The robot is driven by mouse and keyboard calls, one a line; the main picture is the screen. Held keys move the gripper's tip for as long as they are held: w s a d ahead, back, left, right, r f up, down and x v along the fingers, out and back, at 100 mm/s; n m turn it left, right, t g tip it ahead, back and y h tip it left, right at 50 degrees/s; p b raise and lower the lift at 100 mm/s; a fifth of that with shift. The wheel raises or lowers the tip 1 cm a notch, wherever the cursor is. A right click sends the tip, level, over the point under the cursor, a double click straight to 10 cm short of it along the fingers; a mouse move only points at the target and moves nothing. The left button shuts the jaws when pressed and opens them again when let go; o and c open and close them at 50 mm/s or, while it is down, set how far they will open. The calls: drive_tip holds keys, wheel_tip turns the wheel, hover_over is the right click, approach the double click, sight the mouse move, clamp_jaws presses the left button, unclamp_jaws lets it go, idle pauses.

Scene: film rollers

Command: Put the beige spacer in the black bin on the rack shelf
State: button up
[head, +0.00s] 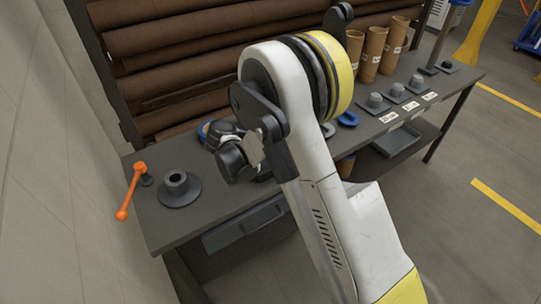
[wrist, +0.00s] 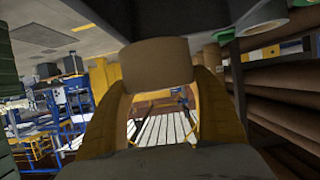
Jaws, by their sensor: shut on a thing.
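My gripper (wrist: 158,82) shows in the wrist view with its two yellow-brown fingers closed on the beige spacer (wrist: 156,62). The spacer is a short, plain, brownish cylinder held across the fingertips. A dark surface lies just above and behind it at the top of the wrist view; I cannot tell whether it is the black bin or whether the spacer touches it. In the head view my arm covers the middle, and the fingers and spacer cannot be made out there. I cannot clearly identify the black bin in either view.
A dark workbench (head: 225,205) carries a flanged grey hub (head: 179,187), an orange-handled tool (head: 131,191), brown tubes (head: 373,52) and grey knobbed parts (head: 376,101). Large brown rolls (head: 180,37) fill the rack behind. Open floor (head: 450,230) lies at right.

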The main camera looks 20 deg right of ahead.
drive_tip(key=a+f, duration=0.1)
drive_tip(key=a, duration=0.1)
drive_tip(key=w+a+f+b, duration=0.1)
drive_tip(key=a+f, duration=0.1)
drive_tip(key=w+a+f+b, duration=0.1)
drive_tip(key=a, duration=0.1)
drive_tip(key=shift+w+a+f, duration=0.1)
drive_tip(key=shift+a+f, duration=0.15)
drive_tip(key=shift+a, duration=0.05)
wheel_tip(320, 180, down, 4)
drive_tip(key=shift+f+b, duration=0.1)
drive_tip(key=shift+b, duration=1.1)
drive_tip(key=shift+r, duration=0.2)
drive_tip(key=o, duration=0.9)
drive_tip(key=shift+f, duration=0.1)
drive_tip(key=shift+o, duration=0.2)
